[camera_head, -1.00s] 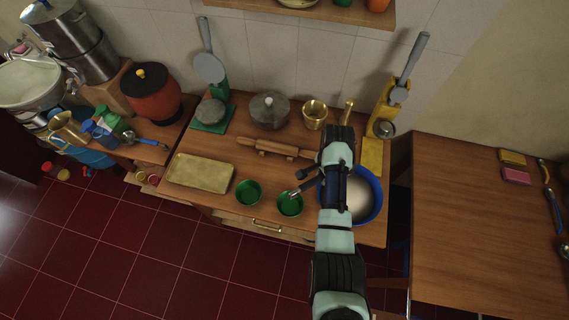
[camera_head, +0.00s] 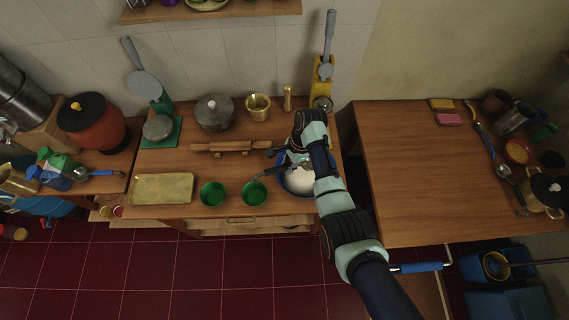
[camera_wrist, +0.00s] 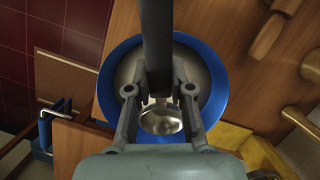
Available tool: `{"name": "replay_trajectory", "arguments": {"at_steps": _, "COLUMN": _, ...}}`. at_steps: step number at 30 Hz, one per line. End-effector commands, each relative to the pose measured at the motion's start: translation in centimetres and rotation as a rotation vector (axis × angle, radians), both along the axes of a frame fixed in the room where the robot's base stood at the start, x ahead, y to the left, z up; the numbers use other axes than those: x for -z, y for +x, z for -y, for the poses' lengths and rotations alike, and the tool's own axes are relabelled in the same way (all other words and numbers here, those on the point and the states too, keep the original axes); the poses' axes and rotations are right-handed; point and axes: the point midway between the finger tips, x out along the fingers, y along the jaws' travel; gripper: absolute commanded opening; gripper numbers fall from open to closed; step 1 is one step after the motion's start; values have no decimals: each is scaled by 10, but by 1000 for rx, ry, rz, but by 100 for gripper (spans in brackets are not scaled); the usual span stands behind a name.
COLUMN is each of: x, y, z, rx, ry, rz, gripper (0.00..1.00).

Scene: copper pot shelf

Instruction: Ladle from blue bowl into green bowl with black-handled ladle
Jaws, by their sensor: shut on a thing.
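The blue bowl (camera_head: 284,188) stands at the right front of the middle table with pale contents. It fills the middle of the wrist view (camera_wrist: 219,85). My gripper (camera_wrist: 159,95) is above it, shut on the dark handle of the ladle (camera_wrist: 156,40). The ladle's silver cup shows between my fingers, over the bowl's inside; I cannot tell whether it touches the contents. In the head view, my arm partly covers the gripper (camera_head: 283,153) and bowl. Two green bowls, one nearer the blue bowl (camera_head: 254,193) and one farther left (camera_head: 213,194), stand to its left.
A rolling pin (camera_head: 228,148) lies behind the bowls. A brass tray (camera_head: 162,188) lies at the left. A lidded grey pot (camera_head: 215,113) and a brass pot (camera_head: 258,107) stand at the back. A yellow stand (camera_head: 322,72) rises back right. The right table (camera_head: 430,180) has a wide clear top.

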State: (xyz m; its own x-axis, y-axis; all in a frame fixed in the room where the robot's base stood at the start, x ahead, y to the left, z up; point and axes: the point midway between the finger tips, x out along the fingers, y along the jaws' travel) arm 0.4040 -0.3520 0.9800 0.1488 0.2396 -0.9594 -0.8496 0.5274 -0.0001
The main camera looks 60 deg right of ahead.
Motion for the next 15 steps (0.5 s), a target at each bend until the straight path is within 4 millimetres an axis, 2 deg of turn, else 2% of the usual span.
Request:
{"name": "replay_trajectory", "arguments": {"at_steps": 4, "x": 8, "y": -2, "z": 5, "rx": -1, "ry": 67, "rz": 44, "gripper": 0}}
{"name": "replay_trajectory", "arguments": {"at_steps": 15, "x": 46, "y": -2, "z": 3, "rx": -3, "ry": 62, "rz": 41, "gripper": 0}}
